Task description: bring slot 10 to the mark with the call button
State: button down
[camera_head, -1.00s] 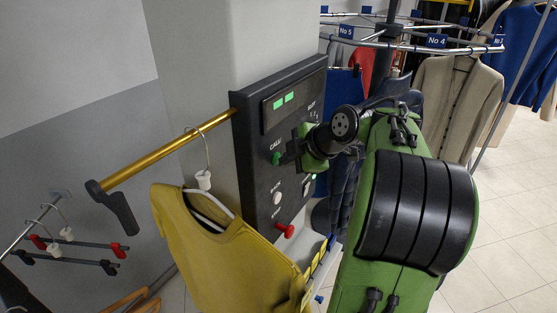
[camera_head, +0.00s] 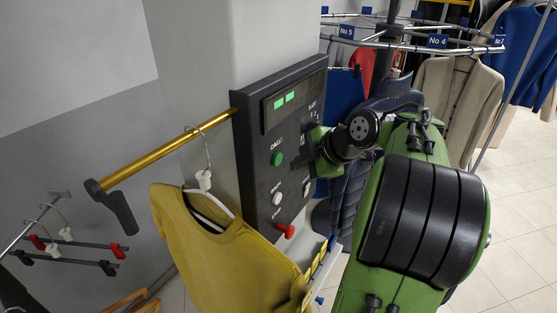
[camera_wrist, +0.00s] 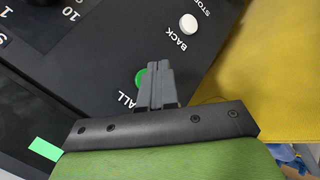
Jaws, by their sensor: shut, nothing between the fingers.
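The call button (camera_head: 277,158) is a round green knob under the word CALL on the dark control panel (camera_head: 254,165). In the wrist view the green button (camera_wrist: 140,79) is partly hidden behind my gripper (camera_wrist: 158,68). My gripper is shut and empty, its grey fingertips together in front of the panel, apart from the button. In the head view my gripper (camera_head: 315,142) is right of the button, largely hidden by my arm. Conveyor slot tags No 5 (camera_head: 347,32) and No 4 (camera_head: 437,41) are readable. I cannot make out a slot 10 tag or the mark.
The panel has a white BACK button (camera_head: 278,198), a red STOP knob (camera_head: 285,231) and a lit green display (camera_head: 284,101). A yellow garment (camera_head: 225,250) hangs close in front of the panel's lower left. A brass rail (camera_head: 170,150) runs left. Clothes hang at right.

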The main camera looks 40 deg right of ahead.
jog(key=s, duration=0.1)
jog(key=s+d, duration=0.1)
jog(key=s, duration=0.1)
jog(key=shift+s+d, duration=0.1)
jog(key=shift+s, duration=0.15)
